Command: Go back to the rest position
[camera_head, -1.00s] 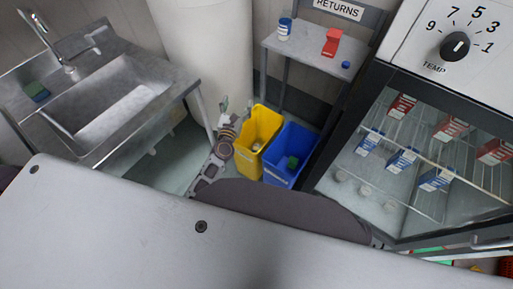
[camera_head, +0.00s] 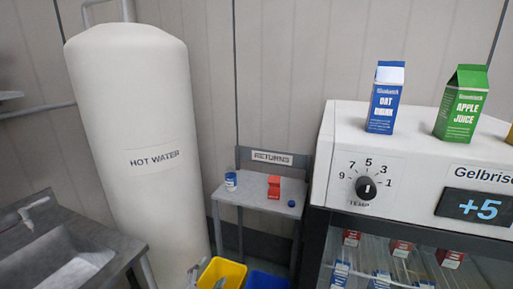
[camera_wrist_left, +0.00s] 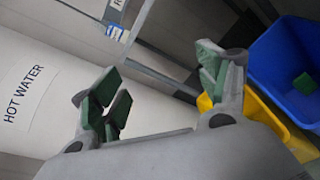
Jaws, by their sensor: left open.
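My left gripper (camera_head: 206,277) shows only partly at the bottom edge of the head view, in front of the yellow bin (camera_head: 228,268). In the left wrist view my left gripper (camera_wrist_left: 160,88) is open and empty, its green-padded fingers spread wide apart. The yellow bin (camera_wrist_left: 262,112) and the blue bin (camera_wrist_left: 285,45) are beyond its right finger there. A small green object (camera_wrist_left: 303,83) lies inside the blue bin. The blue bin (camera_head: 268,281) is cut off by the bottom edge of the head view. My right gripper is not in view.
A white hot water tank (camera_head: 140,150) stands left of the returns table (camera_head: 255,203), which holds a blue-and-white can, a red carton and a small blue item. A metal sink (camera_head: 60,260) is at left. A fridge (camera_head: 420,170) with cartons on top is at right.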

